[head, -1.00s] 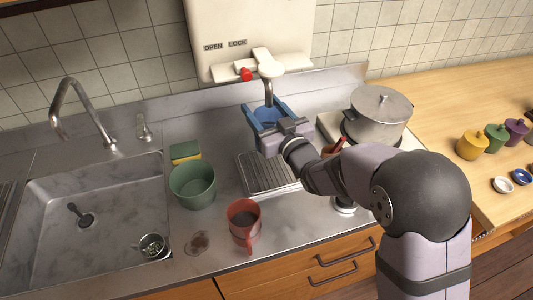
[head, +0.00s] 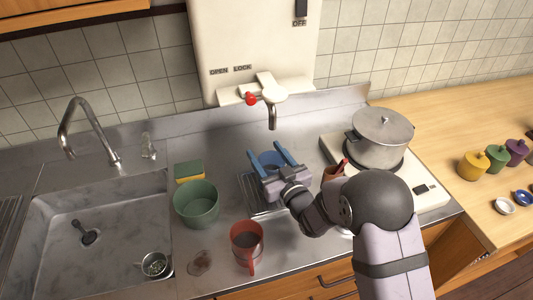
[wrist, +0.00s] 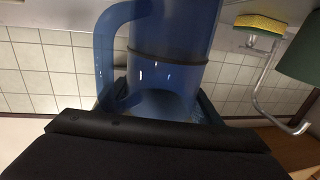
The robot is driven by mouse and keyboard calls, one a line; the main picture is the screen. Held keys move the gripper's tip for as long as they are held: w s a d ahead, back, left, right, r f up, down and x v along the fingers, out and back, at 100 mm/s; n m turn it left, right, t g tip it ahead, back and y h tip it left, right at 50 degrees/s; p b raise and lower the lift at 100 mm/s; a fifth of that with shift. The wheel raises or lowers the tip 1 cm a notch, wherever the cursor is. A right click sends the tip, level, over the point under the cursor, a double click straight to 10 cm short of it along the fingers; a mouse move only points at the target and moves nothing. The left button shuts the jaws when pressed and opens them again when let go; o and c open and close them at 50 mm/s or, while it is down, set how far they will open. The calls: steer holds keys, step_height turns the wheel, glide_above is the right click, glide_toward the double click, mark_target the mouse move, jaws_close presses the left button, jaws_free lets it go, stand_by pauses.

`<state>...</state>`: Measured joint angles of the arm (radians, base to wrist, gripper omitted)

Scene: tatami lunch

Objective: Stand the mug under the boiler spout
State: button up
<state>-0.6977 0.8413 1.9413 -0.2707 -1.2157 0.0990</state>
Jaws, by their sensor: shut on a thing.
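A blue mug (head: 269,159) is between the blue fingers of my gripper (head: 272,160), which is shut on it. In the wrist view the mug (wrist: 172,40) is close up, with its handle at the left and a dark band around it. The boiler spout (head: 273,118) points down from the white boiler (head: 255,45). In the head view the mug shows below the spout, with a gap between them. The metal drip grate (head: 258,197) lies under my gripper, partly hidden. Whether the mug touches it is hidden.
A lidded pot (head: 382,140) sits on the stove at the right. A sponge (head: 189,171) lies near the sink (head: 95,235). A brown stain (head: 200,262) marks the counter.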

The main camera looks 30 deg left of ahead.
steer(key=shift+f, duration=0.25)
steer(key=shift+f, duration=0.15)
steer(key=o, duration=1.4)
steer(key=shift+r, duration=0.25)
steer(key=shift+s+d+f, duration=0.1)
steer(key=shift+s+d, duration=0.15)
steer(key=shift+d, duration=0.2)
steer(key=b+v, duration=0.3)
steer(key=v, duration=0.8)
steer(key=shift+s, duration=0.1)
